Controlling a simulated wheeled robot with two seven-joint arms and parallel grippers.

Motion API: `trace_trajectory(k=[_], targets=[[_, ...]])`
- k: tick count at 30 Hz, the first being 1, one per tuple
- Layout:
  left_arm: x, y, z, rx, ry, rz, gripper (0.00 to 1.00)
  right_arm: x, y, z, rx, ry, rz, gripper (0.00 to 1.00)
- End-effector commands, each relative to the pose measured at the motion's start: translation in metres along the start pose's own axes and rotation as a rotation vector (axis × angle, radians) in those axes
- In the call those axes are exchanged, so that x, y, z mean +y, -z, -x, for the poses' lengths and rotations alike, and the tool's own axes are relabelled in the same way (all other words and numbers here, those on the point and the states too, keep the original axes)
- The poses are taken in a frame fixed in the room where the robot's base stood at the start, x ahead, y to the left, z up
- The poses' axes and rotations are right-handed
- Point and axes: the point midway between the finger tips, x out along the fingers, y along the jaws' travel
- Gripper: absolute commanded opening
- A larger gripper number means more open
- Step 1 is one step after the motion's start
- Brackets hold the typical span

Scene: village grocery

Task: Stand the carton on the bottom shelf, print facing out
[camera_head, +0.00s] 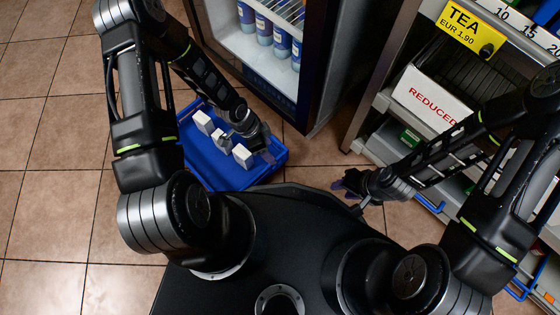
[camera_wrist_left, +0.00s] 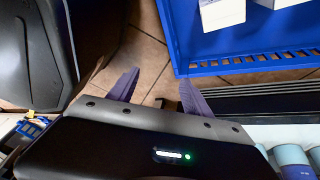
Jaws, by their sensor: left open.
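Several white cartons, among them one (camera_head: 242,155), stand in a blue crate (camera_head: 185,168) on the floor; no print shows on them. The left wrist view also shows a white carton (camera_wrist_left: 222,12) in the crate (camera_wrist_left: 240,66) at the upper right. My left gripper (camera_head: 266,148) is over the crate's right side in the head view. In the left wrist view its fingers (camera_wrist_left: 159,78) are apart with only floor between them. My right gripper (camera_head: 350,186) is in front of the shelf unit; its jaw opening is unclear. The bottom shelf is partly hidden by my right arm.
A glass-door cooler (camera_head: 262,50) with blue-and-white cans stands behind the crate. The shelf unit on the right carries a yellow TEA sign (camera_head: 466,25) and a REDUCED box (camera_head: 430,97). A green box (camera_head: 410,138) sits lower. Tiled floor (camera_head: 50,190) is clear at left.

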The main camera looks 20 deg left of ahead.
Motion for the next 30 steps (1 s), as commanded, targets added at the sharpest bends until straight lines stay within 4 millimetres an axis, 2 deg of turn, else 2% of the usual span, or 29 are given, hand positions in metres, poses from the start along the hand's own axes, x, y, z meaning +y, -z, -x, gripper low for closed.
trace_trajectory(k=[1, 4, 6, 10, 13, 23, 26, 30], targets=[[0.028, 0.018, 0.003, 0.031, -0.014, 0.195, 0.58, 0.000, 0.000, 0.000, 0.000, 0.000, 0.000, 0.36], [0.069, 0.035, 0.011, 0.061, -0.015, 0.624, 0.58, 0.000, 0.000, 0.000, 0.000, 0.000, 0.000, 0.36], [0.088, 0.036, 0.016, 0.063, 0.002, 0.866, 0.58, 0.000, 0.000, 0.000, 0.000, 0.000, 0.000, 0.36], [0.106, 0.030, 0.024, 0.060, 0.040, 1.130, 0.58, 0.000, 0.000, 0.000, 0.000, 0.000, 0.000, 0.36], [0.109, 0.028, 0.025, 0.059, 0.051, 1.190, 0.58, 0.000, 0.000, 0.000, 0.000, 0.000, 0.000, 0.36], [0.110, 0.030, 0.031, 0.058, 0.049, 1.187, 0.58, -0.002, 0.000, 0.006, -0.001, 0.000, 0.000, 0.36], [0.113, 0.035, 0.047, 0.057, 0.047, 1.186, 0.58, -0.009, 0.000, 0.021, -0.002, 0.001, 0.001, 0.36], [0.122, 0.049, 0.086, 0.054, 0.041, 1.182, 0.58, -0.025, -0.001, 0.061, -0.008, 0.004, 0.005, 0.36]])
